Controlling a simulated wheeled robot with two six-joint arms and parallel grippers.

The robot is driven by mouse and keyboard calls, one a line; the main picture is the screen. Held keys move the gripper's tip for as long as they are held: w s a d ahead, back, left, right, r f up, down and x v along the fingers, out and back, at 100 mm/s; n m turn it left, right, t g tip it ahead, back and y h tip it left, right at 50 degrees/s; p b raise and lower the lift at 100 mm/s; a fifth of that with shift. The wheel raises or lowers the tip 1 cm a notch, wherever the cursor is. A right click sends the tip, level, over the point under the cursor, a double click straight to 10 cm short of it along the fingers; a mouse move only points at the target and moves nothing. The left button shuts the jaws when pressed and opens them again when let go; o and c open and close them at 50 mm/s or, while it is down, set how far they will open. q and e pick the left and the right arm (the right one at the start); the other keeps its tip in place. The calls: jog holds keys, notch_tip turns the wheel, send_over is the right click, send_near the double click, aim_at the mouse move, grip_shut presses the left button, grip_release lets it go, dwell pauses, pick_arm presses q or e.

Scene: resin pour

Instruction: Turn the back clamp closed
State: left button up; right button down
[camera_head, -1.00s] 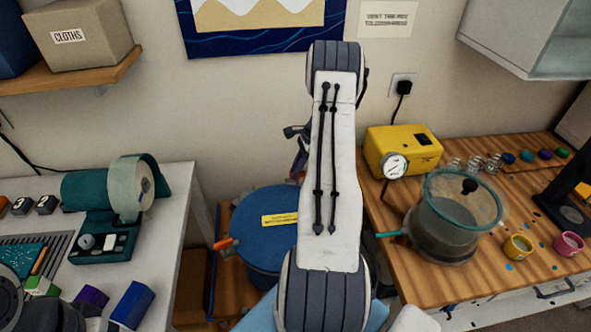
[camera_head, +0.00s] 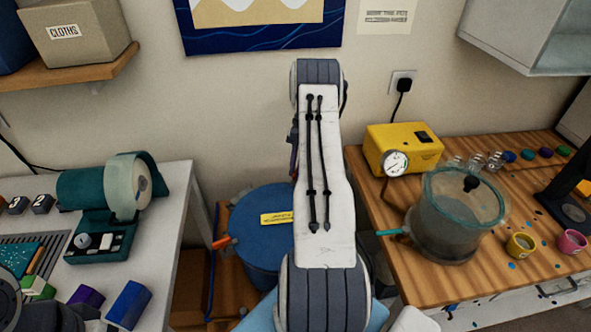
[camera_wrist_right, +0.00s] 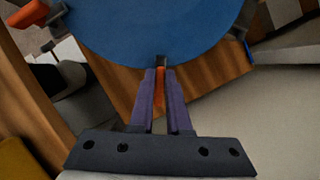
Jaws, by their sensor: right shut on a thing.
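The blue pot lid (camera_head: 258,245) with a yellow label (camera_head: 276,219) sits low in the middle of the head view, partly behind my right arm. An orange clamp handle (camera_head: 222,242) sticks out at its left edge. My right gripper (camera_wrist_right: 161,72) shows in the right wrist view. Its purple fingers are shut on another orange clamp handle (camera_wrist_right: 160,88), the back clamp, at the rim of the blue lid (camera_wrist_right: 150,25). In the head view, my arm hides most of this gripper and the back clamp.
A wooden bench (camera_head: 420,282) on the right holds a yellow pump (camera_head: 385,145), a glass-walled chamber (camera_head: 450,225) and small cups. The wall stands close behind the lid.

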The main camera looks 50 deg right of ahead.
jog(key=shift+d+n+g, duration=0.1)
jog(key=shift+n+g, duration=0.2)
jog(key=shift+n, duration=0.5)
jog(key=shift+r+h, duration=0.1)
jog(key=shift+h, duration=0.2)
jog(key=c, duration=0.9)
grip_release()
jog(key=shift+d+r, duration=0.1)
jog(key=shift+r, duration=0.1)
jog(key=shift+b+v, duration=1.05)
jog(key=shift+v, duration=3.9)
